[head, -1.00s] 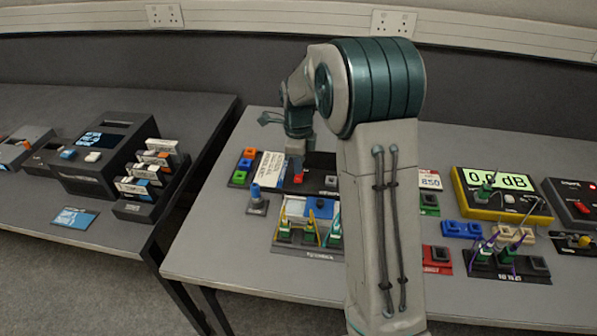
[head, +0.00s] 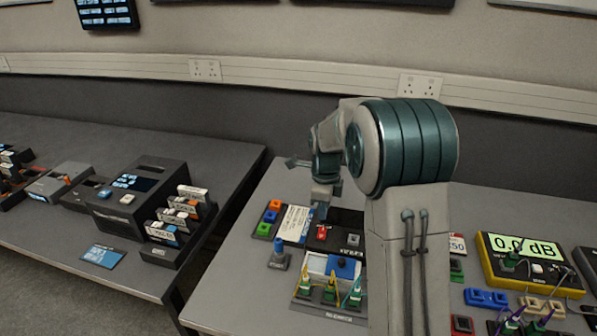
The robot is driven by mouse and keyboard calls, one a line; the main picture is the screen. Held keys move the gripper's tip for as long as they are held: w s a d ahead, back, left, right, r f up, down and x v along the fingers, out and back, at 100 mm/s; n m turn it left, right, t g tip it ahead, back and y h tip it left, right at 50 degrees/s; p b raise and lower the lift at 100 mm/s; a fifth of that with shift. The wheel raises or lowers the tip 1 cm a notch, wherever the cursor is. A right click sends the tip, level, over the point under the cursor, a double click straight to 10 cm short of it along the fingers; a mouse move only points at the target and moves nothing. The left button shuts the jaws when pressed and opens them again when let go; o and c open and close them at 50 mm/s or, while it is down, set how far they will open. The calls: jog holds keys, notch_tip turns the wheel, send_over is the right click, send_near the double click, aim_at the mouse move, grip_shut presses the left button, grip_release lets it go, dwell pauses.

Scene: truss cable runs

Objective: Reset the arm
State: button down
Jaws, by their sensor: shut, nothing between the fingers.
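My arm rises on the right of the head view, with a teal shoulder joint, and bends over toward the back of the right-hand table. My gripper (head: 319,211) hangs pointing down at the far end of the arm. It looks shut, and nothing shows in it. It is just above or behind a dark panel with a red button (head: 322,232); the exact gap cannot be told. My upper arm hides part of the table's middle.
The right table holds a small unit with green plugs (head: 330,294), a blue-topped knob (head: 280,252) and a yellow "0.0 dB" meter (head: 525,255). A label printer (head: 137,196) and card rack (head: 180,228) stand on the left table. A gap separates the tables.

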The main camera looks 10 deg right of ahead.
jog(key=s+r+n+t, duration=0.1)
jog(key=s+r+n, duration=0.3)
jog(key=s+n, duration=0.25)
jog(key=s+r+n+t, duration=0.1)
jog(key=s+r+n, duration=0.4)
jog(key=s, duration=0.3)
jog(key=s+n, duration=1)
jog(key=s, duration=0.3)
jog(key=shift+f+n+t, duration=0.35)
jog(key=shift+f+t, duration=0.05)
jog(key=shift+f, duration=0.05)
jog(key=shift+s+a, duration=0.15)
